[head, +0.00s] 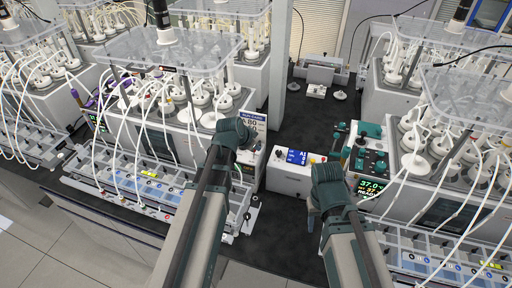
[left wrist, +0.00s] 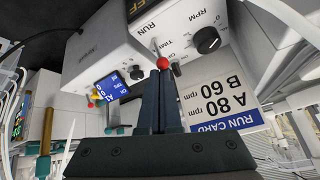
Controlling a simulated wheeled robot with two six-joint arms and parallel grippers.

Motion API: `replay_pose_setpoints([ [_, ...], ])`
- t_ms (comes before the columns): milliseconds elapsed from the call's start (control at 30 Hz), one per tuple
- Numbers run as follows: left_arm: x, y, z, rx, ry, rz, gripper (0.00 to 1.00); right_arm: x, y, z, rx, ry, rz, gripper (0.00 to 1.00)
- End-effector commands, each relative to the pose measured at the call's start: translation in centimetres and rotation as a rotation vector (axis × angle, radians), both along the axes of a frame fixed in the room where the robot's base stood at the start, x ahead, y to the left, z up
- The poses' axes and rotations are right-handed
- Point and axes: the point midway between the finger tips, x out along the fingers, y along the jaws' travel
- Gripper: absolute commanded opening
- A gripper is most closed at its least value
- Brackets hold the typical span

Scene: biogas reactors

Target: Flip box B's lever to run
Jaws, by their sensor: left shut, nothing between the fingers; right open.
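In the left wrist view, which is turned upside down, a white control box (left wrist: 205,18) carries a lever with a red ball tip (left wrist: 163,63), an RPM knob (left wrist: 207,40) and the words RUN and TIME. The box's letter is not readable here. My left gripper (left wrist: 160,75) is shut and empty, its fingertips right at the red ball; I cannot tell whether they touch. In the head view my left gripper (head: 248,142) is by the left reactor's right end, its fingers mostly hidden.
A run card (left wrist: 220,100) reads A 80 rpm, B 60 rpm. Reactors with white tubes (head: 185,120) crowd both sides. Dark bench (head: 285,235) is bare in front.

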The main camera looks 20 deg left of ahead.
Motion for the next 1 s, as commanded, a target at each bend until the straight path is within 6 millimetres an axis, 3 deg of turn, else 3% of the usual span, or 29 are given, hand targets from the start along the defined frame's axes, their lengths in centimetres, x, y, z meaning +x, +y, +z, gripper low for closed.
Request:
replay_pose_setpoints([
  [1000, -0.58, 0.08, 0.0, -0.001, -0.047, 0.002, 0.0, 0.01, 0.0, -0.59, 0.0, 0.0, 0.001, 0.5],
])
